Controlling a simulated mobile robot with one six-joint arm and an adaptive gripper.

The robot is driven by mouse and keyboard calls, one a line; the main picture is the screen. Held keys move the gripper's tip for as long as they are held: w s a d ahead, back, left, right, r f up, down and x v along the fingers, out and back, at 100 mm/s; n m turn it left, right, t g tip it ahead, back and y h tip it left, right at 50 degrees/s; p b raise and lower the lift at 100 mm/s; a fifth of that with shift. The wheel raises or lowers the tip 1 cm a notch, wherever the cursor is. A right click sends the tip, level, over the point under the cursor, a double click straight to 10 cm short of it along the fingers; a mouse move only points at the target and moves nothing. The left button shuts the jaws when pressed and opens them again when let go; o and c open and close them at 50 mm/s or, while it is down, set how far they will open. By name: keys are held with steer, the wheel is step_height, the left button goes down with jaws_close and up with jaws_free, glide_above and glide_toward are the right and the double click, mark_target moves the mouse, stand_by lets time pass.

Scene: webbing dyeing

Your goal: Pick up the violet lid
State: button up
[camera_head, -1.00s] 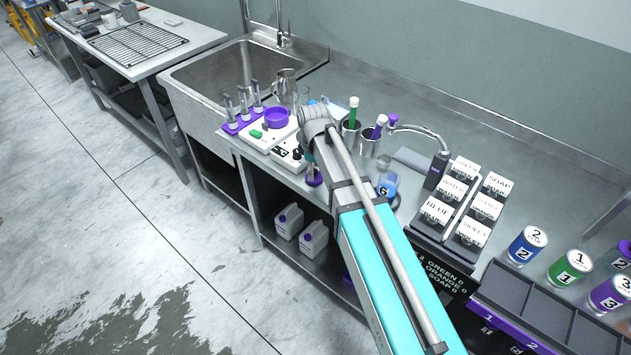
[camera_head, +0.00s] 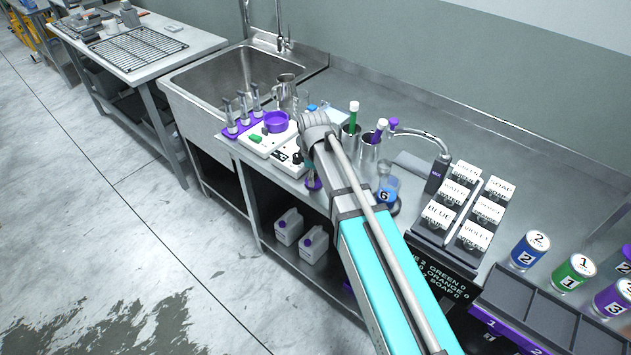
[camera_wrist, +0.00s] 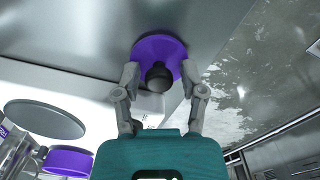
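The violet lid (camera_wrist: 172,46) is a round disc with a dark knob (camera_wrist: 158,76) at its middle in the wrist view. My gripper (camera_wrist: 159,74) is open, with one finger on each side of the knob and violet showing between knob and fingers. Contact with the lid cannot be made out. In the head view, a small violet piece (camera_head: 313,184), apparently the lid, shows at the counter's front edge below the end of my arm. My fingers are mostly hidden there.
A violet bowl (camera_head: 276,121) sits on a white device on the steel counter. Labelled boxes (camera_head: 464,208) and numbered cans (camera_head: 530,250) are farther right. The sink (camera_head: 245,75) is at the back left.

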jaws_close()
steer(key=shift+r, duration=0.1)
step_height(320, 180, up, 2)
steer(key=p, duration=0.2)
steer(key=shift+r+p, duration=0.25)
steer(key=shift+p, duration=0.1)
steer(key=s+d+r+p, duration=0.3)
steer(key=s+r+p, duration=0.7)
steer(key=s, duration=0.3)
steer(key=shift+s+r, duration=0.15)
steer(key=shift+s, duration=0.2)
steer(key=shift+a, duration=0.15)
stand_by(0.4)
